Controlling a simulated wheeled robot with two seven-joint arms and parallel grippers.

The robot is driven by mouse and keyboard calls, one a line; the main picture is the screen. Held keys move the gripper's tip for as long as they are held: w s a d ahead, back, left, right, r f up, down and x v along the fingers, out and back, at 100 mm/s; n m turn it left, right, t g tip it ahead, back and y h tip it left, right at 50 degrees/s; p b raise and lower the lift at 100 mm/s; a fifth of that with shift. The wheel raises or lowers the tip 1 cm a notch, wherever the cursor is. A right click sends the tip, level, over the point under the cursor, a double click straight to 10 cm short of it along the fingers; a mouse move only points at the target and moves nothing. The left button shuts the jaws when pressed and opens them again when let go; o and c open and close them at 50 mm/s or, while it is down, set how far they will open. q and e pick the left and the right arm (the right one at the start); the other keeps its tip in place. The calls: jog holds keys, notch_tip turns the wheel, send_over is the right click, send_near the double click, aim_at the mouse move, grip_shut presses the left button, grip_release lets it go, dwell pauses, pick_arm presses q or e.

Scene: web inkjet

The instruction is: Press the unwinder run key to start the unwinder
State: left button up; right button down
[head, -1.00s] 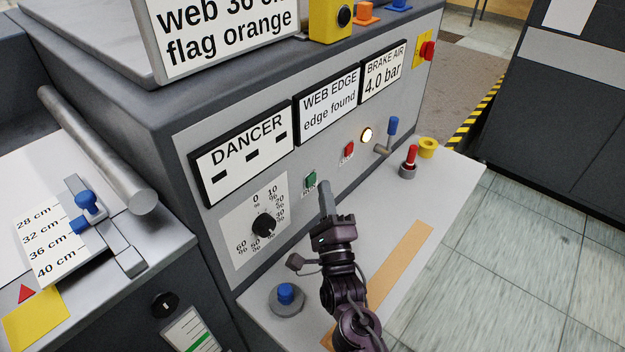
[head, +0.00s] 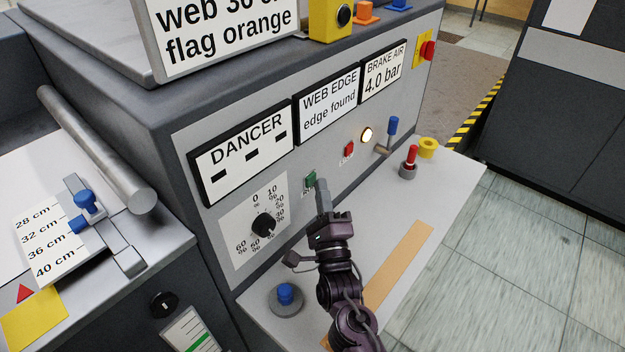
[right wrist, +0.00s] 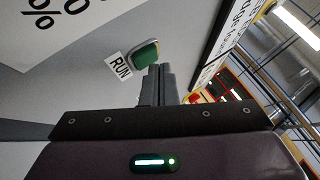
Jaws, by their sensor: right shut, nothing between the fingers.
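The green run key (head: 310,180) sits on the grey front panel, right of the black dial. In the right wrist view the green key (right wrist: 146,54) shows beside a white RUN label (right wrist: 119,67). My right gripper (head: 321,184) is shut and empty. Its fingertips are at the key's right edge in the head view. In the right wrist view the fingertips (right wrist: 160,70) lie just below and right of the key, over part of its lower edge. I cannot tell whether they touch it. My left gripper is not in view.
A red key (head: 349,149) and a lit round lamp (head: 366,135) are further right on the panel. The black dial (head: 265,225) is on the left. The ledge below holds a blue knob (head: 285,293) and a red-topped lever (head: 411,158).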

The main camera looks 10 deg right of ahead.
jog(key=shift+w+a, duration=0.3)
jog(key=shift+w, duration=0.05)
dwell(0.4)
jog(key=shift+s+d, duration=0.1)
dwell(0.3)
jog(key=shift+s+d, duration=0.45)
jog(key=shift+s, duration=0.1)
jog(key=s+d+p, duration=0.1)
jog(key=s, duration=0.1)
jog(key=s+d+p, duration=0.1)
jog(key=s+d, duration=0.1)
dwell(0.4)
jog(key=shift+f, duration=0.1)
dwell(0.6)
